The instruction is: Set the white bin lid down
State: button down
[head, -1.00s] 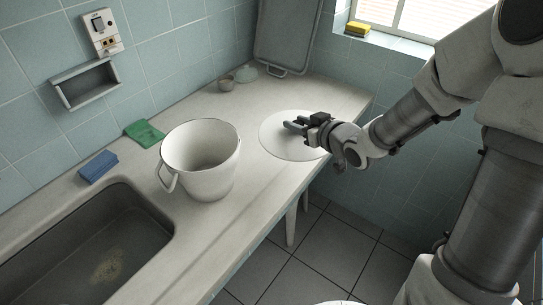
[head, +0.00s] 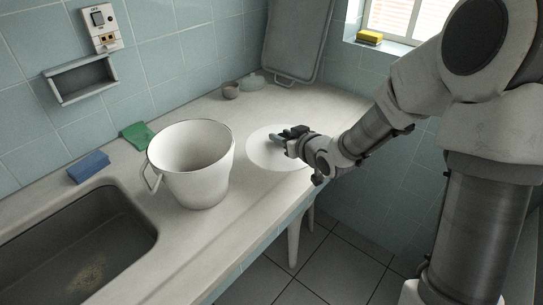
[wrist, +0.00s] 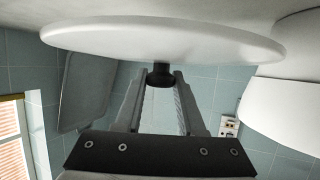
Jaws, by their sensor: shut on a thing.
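The white bin lid (head: 262,154) is a flat round disc over the counter to the right of the white bin (head: 197,183). My gripper (head: 283,138) is shut on the lid's dark knob (wrist: 160,75), which sits between the fingertips in the wrist view. The lid's pale disc (wrist: 160,38) spans the top of that view, close to the counter surface. I cannot tell whether it touches the counter. The bin stands upright and open, and its side also shows at the right of the wrist view (wrist: 285,108).
A sink (head: 80,245) lies at the left front, with a blue sponge (head: 88,167) and a green cloth (head: 143,135) behind it. The counter's right end is clear.

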aim_at(271, 149)
jog(key=w+a+f, duration=0.1)
jog(key=a+f, duration=0.1)
jog(key=a, duration=0.1)
jog(key=shift+w+b, duration=0.3)
jog(key=shift+w, duration=0.1)
notch_tip(271, 149, down, 4)
jog(key=shift+f+b, duration=0.1)
jog(key=shift+b, duration=0.55)
jog(key=c, duration=1)
grip_release()
jog(key=shift+f, duration=0.1)
jog(key=o, duration=0.5)
